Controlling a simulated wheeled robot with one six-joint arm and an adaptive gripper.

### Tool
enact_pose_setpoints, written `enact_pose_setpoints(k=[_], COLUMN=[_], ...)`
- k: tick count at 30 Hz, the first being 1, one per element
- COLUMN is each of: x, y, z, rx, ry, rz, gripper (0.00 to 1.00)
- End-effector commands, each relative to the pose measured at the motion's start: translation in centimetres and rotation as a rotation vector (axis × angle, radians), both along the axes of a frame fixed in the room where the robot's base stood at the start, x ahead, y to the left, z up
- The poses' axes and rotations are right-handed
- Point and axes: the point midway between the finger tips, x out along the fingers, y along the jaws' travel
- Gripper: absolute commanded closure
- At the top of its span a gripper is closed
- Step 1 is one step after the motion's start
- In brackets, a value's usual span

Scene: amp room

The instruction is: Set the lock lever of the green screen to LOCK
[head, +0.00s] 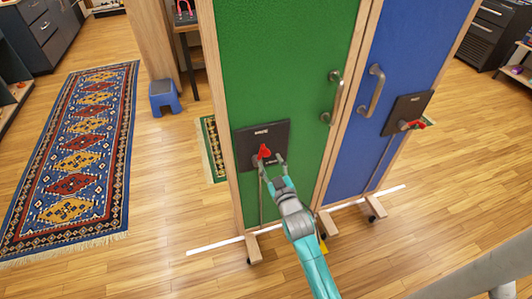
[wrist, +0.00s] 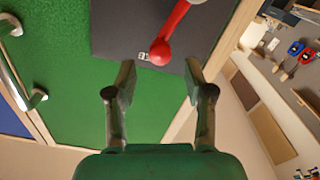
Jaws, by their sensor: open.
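The green screen (head: 285,75) stands upright on a wheeled base, beside a blue screen. Its dark lock plate (head: 277,138) is low on the panel, and a red lock lever (head: 264,152) is mounted on it. In the wrist view the lever's round red knob (wrist: 160,52) shows in front of the dark plate (wrist: 120,30), with its shaft rising to the upper right. My gripper (head: 269,160) is open, its fingertips at the lever in the head view. In the wrist view my gripper (wrist: 159,80) has the knob just beyond and between its fingertips. The plate's lettering is too small to read.
The blue screen (head: 410,45) has its own dark plate (head: 407,114) with a red lever. Metal handles (head: 333,95) sit near the screens' meeting edges. The wooden floor in front is open.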

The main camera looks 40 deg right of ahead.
Motion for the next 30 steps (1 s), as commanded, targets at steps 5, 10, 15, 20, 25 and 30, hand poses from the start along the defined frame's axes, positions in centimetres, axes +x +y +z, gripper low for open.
enact_pose_setpoints(k=[5,10,15,20,25,30], x=[2.8,4.5,5.2,5.3,5.3,5.3], y=[-0.9,-1.5,-1.7,-1.7,-1.7,-1.7], z=[0.1,0.0,0.0,0.0,0.0,0.0], rx=[-0.001,0.000,0.000,0.000,0.000,0.000], ry=[-0.002,0.000,0.000,0.000,0.000,0.000], rz=[0.000,0.000,0.000,0.000,0.000,0.000], gripper=[0.47,0.47,0.47,0.47,0.60,1.00])
